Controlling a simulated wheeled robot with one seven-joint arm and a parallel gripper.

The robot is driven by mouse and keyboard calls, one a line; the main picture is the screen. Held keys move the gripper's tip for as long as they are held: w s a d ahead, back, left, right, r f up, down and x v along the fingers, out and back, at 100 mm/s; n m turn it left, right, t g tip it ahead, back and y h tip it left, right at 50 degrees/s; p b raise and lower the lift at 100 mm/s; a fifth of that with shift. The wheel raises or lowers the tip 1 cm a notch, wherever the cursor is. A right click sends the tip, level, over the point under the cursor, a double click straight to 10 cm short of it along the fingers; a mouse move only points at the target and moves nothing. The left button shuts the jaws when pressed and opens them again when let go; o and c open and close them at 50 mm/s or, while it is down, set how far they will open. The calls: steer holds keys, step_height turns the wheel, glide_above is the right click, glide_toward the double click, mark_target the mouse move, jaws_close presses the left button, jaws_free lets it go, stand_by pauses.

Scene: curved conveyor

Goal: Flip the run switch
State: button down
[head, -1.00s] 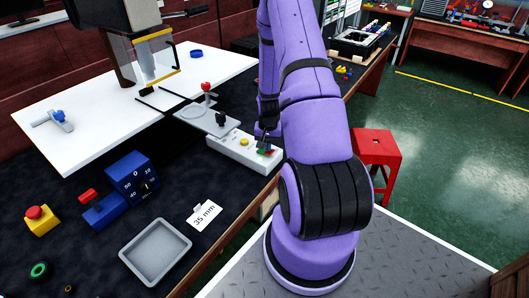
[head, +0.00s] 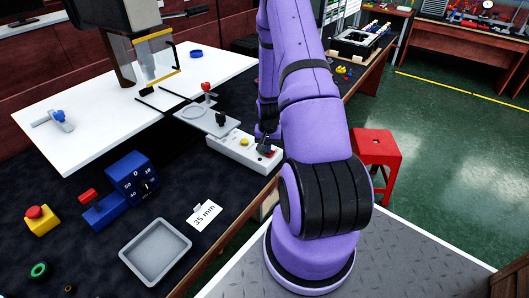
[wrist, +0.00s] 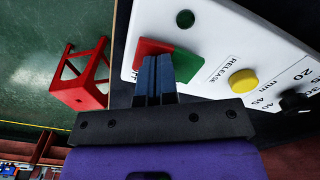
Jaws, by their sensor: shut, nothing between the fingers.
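The run switch is a rocker with a red half (wrist: 150,47) and a green half (wrist: 187,66), set in a white control box (wrist: 221,36). The box also shows in the head view (head: 233,147). My gripper (wrist: 155,62) is shut and empty. In the wrist view its dark blue fingertips overlap the rocker where red and green meet; whether they touch it I cannot tell. In the head view my gripper (head: 264,149) stands over the right end of the box and hides most of the rocker.
On the box are a yellow RELEASE button (wrist: 243,80), a dark knob (wrist: 292,101) and a round green part (wrist: 185,19). A grey plate with a black knob (head: 221,118) adjoins the box on the left. A red stool (head: 375,150) stands right of the bench.

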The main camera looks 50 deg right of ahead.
steer(key=shift+r, duration=3.45)
